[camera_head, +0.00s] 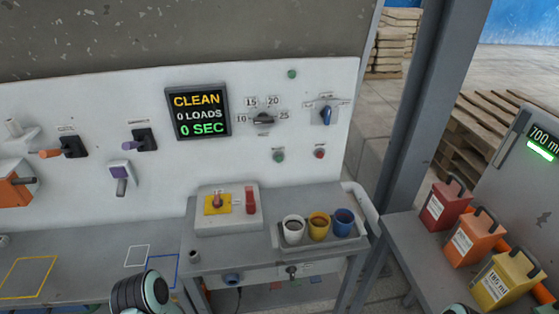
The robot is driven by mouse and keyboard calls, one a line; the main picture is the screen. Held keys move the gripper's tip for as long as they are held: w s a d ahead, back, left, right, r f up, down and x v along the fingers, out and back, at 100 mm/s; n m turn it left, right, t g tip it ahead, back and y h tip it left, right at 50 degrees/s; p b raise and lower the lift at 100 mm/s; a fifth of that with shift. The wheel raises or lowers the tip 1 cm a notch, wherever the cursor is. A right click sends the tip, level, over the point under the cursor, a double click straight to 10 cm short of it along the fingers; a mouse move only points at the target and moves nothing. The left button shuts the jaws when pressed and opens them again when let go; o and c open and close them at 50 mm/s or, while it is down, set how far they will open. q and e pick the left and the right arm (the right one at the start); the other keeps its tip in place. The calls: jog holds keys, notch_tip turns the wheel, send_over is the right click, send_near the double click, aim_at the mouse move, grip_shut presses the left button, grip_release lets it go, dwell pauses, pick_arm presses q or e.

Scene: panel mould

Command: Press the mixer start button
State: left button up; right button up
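A white wall panel carries a small green round button (278,156) and a red round button (319,153) side by side below the dials. A green round lamp or button (292,74) sits higher on the panel. Their labels are too small to read, so I cannot tell which one is the mixer start. Neither gripper's fingers are visible.
A display (198,111) reads CLEAN, 0 LOADS, 0 SEC. A numbered dial (263,119) and a blue-handled switch (325,114) sit beside it. Below stand a control box (240,222) and a tray (295,246) of cups. A grey post (420,110) rises to the right.

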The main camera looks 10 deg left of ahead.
pick_arm(q)
grip_shut()
jog(key=shift+w, duration=0.1)
dwell(1.5)
